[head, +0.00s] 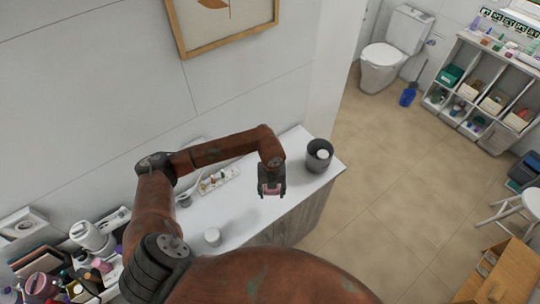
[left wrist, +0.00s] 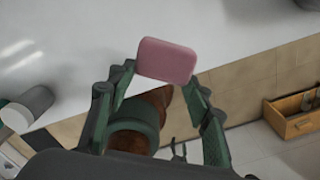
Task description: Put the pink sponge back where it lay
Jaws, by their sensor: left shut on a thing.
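The pink sponge (left wrist: 167,60) is a rounded block between the fingertips of my left gripper (left wrist: 163,78) in the left wrist view. In the head view my left gripper (head: 271,188) points down over the right part of the white counter (head: 245,212), with a little of the pink sponge (head: 271,190) showing between its fingers. The gripper is shut on the sponge. I cannot tell the exact height of the sponge above the counter. My right gripper is not seen.
A dark grey round bin (head: 319,157) stands right of the gripper near the counter's end. Cluttered bottles and boxes fill the far left.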

